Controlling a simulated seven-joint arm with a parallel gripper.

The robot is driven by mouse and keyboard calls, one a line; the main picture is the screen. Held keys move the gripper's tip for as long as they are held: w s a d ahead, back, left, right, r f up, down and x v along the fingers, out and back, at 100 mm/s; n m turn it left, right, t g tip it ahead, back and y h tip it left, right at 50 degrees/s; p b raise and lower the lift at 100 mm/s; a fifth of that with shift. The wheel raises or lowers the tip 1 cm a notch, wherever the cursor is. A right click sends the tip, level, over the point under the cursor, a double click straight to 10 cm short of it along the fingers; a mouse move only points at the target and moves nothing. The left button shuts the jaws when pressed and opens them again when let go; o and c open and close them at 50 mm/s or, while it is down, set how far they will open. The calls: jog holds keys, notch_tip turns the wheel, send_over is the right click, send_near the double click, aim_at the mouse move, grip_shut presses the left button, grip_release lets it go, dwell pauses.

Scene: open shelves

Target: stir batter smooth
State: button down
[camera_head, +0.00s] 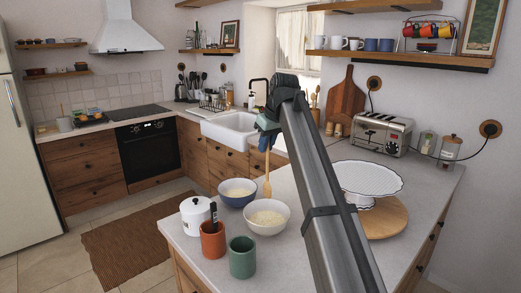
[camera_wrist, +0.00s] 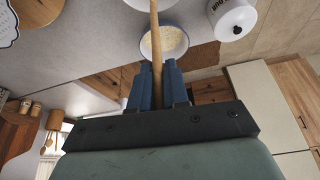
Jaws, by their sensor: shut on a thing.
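My gripper (camera_head: 266,142) is shut on a wooden spoon (camera_head: 267,181), which hangs down from it nearly upright. In the wrist view the spoon handle (camera_wrist: 156,55) runs between the two blue fingers of my gripper (camera_wrist: 156,82). A white bowl (camera_head: 267,231) with pale, lumpy batter (camera_head: 267,218) stands on the counter. The spoon's lower end is at the far rim of this bowl in the head view; whether it touches is unclear. A blue bowl (camera_head: 237,201) with pale yellow contents stands just behind and left. My gripper is above and behind the white bowl.
A white lidded canister (camera_head: 195,217), an orange cup (camera_head: 212,246) with a dark-handled tool and a green cup (camera_head: 242,262) stand left and in front of the bowls. A white cake stand (camera_head: 368,178) and a round wooden board (camera_head: 392,218) are at the right. A toaster (camera_head: 381,134) stands behind.

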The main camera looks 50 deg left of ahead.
jog(key=shift+f, duration=5.9)
